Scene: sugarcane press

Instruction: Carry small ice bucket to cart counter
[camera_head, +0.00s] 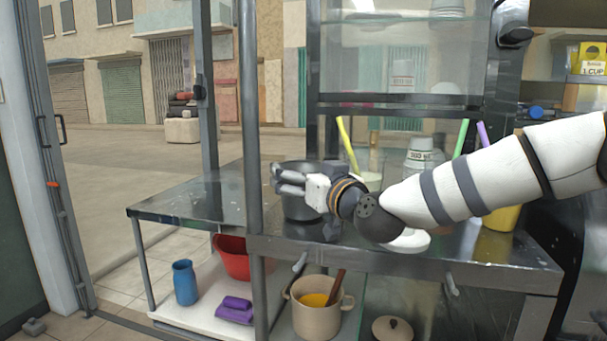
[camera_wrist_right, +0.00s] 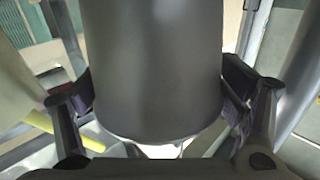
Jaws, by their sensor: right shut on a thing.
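In the right wrist view the bucket (camera_wrist_right: 157,70) fills the middle, upright, with a finger of my right gripper (camera_wrist_right: 157,105) pressed on each side. The gripper is shut on it. Whether the bucket's base touches the counter is hard to tell. My left gripper is not in view.
A grey post (camera_head: 254,150) stands just left of the bucket. A yellow stick (camera_head: 347,146) leans from a container behind my wrist. A glass cabinet (camera_head: 400,60) is above. The counter's left part is clear. A beige pot (camera_head: 318,318) and red basin (camera_head: 232,258) are below.

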